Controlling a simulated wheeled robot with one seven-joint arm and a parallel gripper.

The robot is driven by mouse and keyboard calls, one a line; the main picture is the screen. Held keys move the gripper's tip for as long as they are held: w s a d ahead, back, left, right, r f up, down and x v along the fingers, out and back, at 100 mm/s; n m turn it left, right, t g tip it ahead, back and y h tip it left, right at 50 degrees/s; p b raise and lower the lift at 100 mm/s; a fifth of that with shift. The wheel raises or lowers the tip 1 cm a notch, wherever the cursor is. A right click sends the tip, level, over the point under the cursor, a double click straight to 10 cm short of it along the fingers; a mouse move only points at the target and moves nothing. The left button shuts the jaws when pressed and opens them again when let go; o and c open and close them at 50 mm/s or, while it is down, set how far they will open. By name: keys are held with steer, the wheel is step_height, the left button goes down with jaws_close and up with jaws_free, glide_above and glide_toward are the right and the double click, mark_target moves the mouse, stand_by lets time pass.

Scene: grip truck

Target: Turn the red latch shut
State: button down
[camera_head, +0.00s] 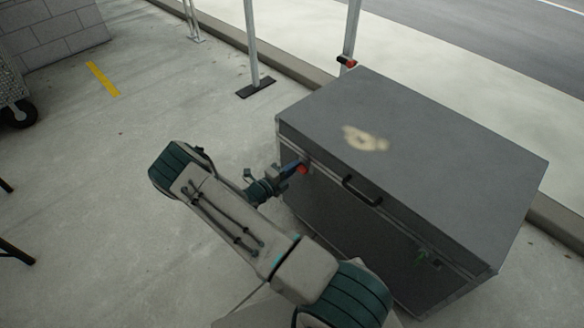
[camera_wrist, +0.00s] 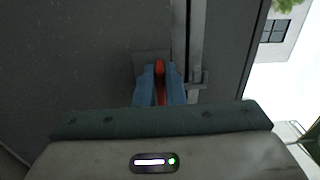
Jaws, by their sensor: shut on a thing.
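The red latch (camera_head: 303,169) is on the front face of a large grey case (camera_head: 420,150), near the left end just below the lid. In the wrist view the red latch (camera_wrist: 160,80) shows as a narrow red strip between my blue fingers. My gripper (camera_head: 297,168) is shut on the latch; it also shows in the wrist view (camera_wrist: 159,84). A metal plate (camera_wrist: 197,80) sits beside the fingers, along the case's seam. The fingers hide part of the latch, so its exact turn is hard to tell.
A black handle (camera_head: 362,191) is on the case front, right of the latch. Metal posts (camera_head: 252,45) stand behind the case. The concrete floor left of the case is mostly clear.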

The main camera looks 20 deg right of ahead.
steer(key=shift+f, duration=0.1)
steer(key=c, duration=1.5)
jaws_free()
steer(key=shift+a, duration=0.15)
steer(key=p+v, duration=0.1)
steer(key=v, duration=1.2)
steer(key=shift+s+a, duration=0.15)
steer(key=shift+a, duration=0.1)
